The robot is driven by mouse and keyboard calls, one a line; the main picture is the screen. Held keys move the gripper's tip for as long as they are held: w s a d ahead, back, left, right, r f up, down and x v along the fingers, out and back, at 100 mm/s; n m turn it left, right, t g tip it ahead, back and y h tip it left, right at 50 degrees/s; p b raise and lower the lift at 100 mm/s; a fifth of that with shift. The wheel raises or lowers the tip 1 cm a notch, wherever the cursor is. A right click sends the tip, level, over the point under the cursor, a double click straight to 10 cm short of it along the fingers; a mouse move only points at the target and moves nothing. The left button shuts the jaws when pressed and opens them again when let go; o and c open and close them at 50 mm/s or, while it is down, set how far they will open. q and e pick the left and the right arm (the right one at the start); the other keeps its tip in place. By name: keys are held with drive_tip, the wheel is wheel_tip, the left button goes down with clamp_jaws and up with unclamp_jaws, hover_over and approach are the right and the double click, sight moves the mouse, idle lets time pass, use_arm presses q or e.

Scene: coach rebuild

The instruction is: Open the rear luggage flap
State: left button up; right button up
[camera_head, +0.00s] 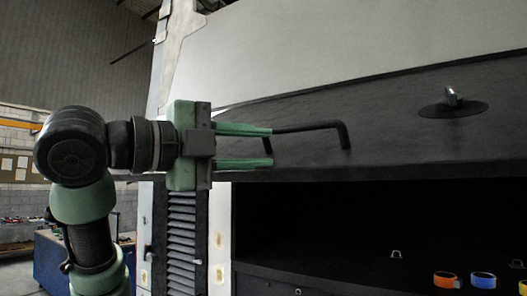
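The dark luggage flap (400,120) stands raised and tilted above an open, dark luggage bay (320,220). A black bar handle (310,128) is on the flap's face, left of a round lock plate with a metal latch (452,103). My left gripper (271,147) comes in from the left at the handle's left end. Its two green fingers are apart, with a gap between them. The upper finger overlaps the handle's bar in the picture; I cannot tell whether they touch. The handle's left leg shows between the fingertips. My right gripper is not in view.
Inside the bay are small metal rings (396,254) and coloured strap rolls, orange (446,280) and blue (483,280). A louvred dark panel (186,240) and a pale post stand left of the bay. A blue workbench (50,260) is behind my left arm.

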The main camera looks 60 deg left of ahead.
use_arm(q)
drive_tip(key=s+r+p, duration=0.2)
drive_tip(key=s+r, duration=0.2)
drive_tip(key=shift+s+a, duration=0.1)
drive_tip(key=shift+s, duration=0.1)
idle(0.4)
idle(0.4)
